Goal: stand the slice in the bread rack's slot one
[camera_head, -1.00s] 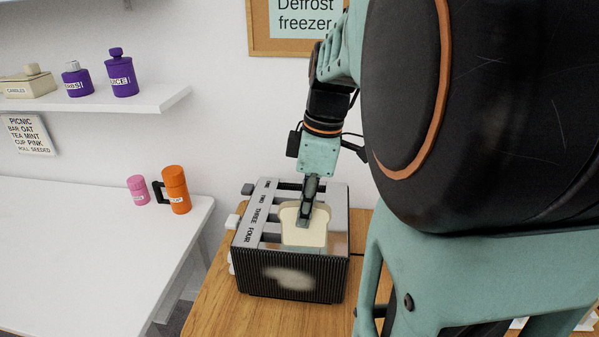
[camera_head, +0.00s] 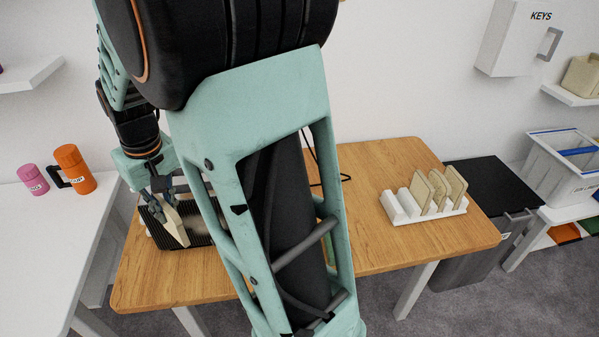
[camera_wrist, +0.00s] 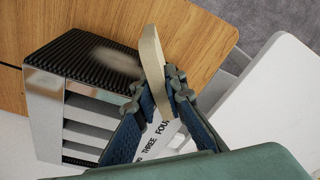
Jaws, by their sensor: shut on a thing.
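My gripper (camera_head: 163,189) is shut on a pale bread slice (camera_head: 175,228), seen nearly edge-on and tilted in the head view. In the wrist view the slice (camera_wrist: 151,60) stands out between the two fingertips (camera_wrist: 160,97). They are above or beside the toaster (camera_head: 195,236), at the wooden table's left end. The white bread rack (camera_head: 402,208) stands on the table's right side. Several slices (camera_head: 438,190) stand in its middle and right slots, and its left end looks empty. I cannot read slot numbers on the rack.
The wooden table (camera_head: 375,245) is clear between my arm and the rack. A dark bin (camera_head: 487,185) stands right of the table. A white table (camera_head: 40,235) at left holds an orange cup (camera_head: 75,169) and a pink container (camera_head: 33,179). My arm hides part of the toaster.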

